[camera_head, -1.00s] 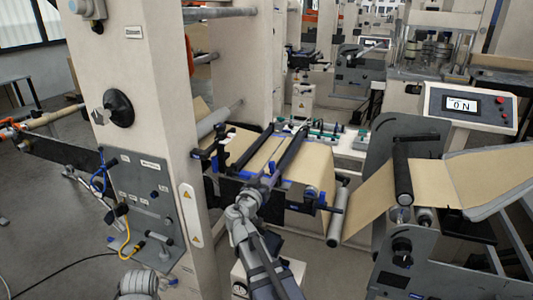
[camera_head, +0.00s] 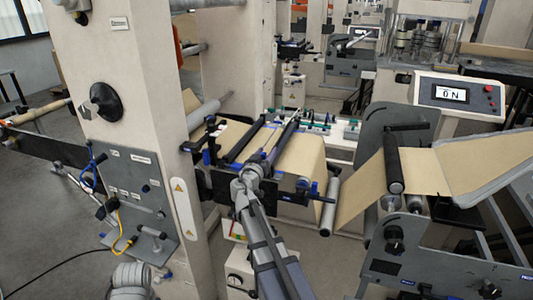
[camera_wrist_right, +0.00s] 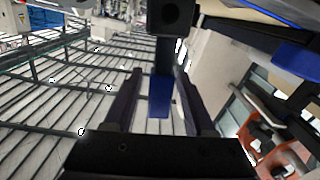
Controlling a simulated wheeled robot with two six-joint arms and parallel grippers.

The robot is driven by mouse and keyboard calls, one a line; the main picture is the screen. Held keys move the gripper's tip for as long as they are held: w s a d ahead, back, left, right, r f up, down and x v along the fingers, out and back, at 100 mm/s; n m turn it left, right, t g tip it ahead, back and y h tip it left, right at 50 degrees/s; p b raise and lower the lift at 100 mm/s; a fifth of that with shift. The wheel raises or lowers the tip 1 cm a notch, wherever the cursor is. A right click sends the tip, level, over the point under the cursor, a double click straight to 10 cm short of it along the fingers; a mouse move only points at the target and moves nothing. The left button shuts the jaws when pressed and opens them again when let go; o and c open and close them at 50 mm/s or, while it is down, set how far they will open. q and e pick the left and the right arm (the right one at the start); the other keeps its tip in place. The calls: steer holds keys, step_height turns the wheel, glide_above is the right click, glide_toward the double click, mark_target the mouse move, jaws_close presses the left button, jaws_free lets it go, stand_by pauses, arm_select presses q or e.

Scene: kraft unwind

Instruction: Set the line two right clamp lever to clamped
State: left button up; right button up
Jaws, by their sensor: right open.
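In the head view, my right gripper (camera_head: 262,160) reaches the near edge of the splice table (camera_head: 305,155), which carries kraft web and two dark bars. In the right wrist view my right gripper (camera_wrist_right: 158,78) is open. A dark lever with a blue end (camera_wrist_right: 159,100) lies between its two fingers, with a gap showing on either side. I cannot tell which clamp lever this is. In the head view the arm and gripper hide this lever.
A beige column (camera_head: 150,100) with a grey panel (camera_head: 130,195) stands left of the table. A roller (camera_head: 328,205) and a grey side plate (camera_head: 390,150) stand to its right. A display (camera_head: 453,95) reads "ON".

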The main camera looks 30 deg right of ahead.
steer(key=shift+d, duration=0.1)
steer(key=shift+c, duration=0.2)
jaws_close()
stand_by(1.2)
